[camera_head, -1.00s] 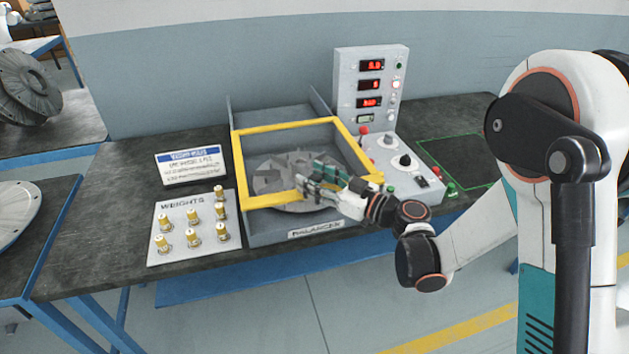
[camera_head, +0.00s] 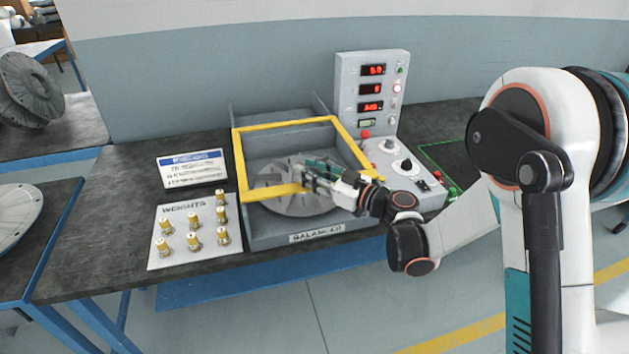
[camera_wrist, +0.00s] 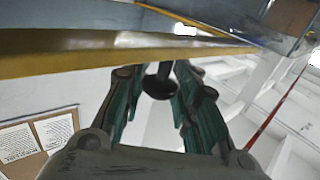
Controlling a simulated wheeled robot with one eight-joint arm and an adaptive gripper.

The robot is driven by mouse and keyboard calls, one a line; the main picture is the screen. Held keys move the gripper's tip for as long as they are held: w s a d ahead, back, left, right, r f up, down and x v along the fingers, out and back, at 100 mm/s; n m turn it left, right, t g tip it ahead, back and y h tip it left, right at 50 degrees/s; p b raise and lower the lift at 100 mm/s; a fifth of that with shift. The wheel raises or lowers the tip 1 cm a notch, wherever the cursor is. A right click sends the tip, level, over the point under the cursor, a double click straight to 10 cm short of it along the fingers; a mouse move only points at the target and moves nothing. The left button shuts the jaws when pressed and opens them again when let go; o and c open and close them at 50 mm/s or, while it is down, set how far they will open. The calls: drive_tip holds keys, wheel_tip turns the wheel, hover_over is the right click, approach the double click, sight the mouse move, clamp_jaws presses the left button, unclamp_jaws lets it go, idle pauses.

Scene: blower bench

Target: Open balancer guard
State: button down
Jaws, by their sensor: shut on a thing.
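The balancer (camera_head: 317,233) is a grey box on the bench with a dark finned rotor (camera_head: 290,200) inside. Its guard (camera_head: 290,124) is a yellow-framed cover over the box, its front edge slightly raised. My gripper (camera_head: 308,178) is at the middle of the guard's front bar and shut on the guard there. In the wrist view the yellow bar (camera_wrist: 120,48) crosses above my gripper (camera_wrist: 160,78). A dark round piece (camera_wrist: 158,84) shows between the fingers; it looks like the guard's handle. My gripper hides part of the front bar and rotor.
A control panel (camera_head: 350,90) with red displays and a knob box (camera_head: 402,170) stand right of the guard. A weights plate (camera_head: 180,248) with several brass weights and a sign (camera_head: 191,168) stand left. The bench front left (camera_head: 90,265) is clear.

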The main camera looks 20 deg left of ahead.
drive_tip(key=shift+w+a, duration=0.1)
drive_tip(key=shift+w, duration=0.15)
drive_tip(key=c, duration=1.2)
unclamp_jaws()
drive_tip(key=shift+c, duration=0.2)
drive_tip(key=v, duration=1.2)
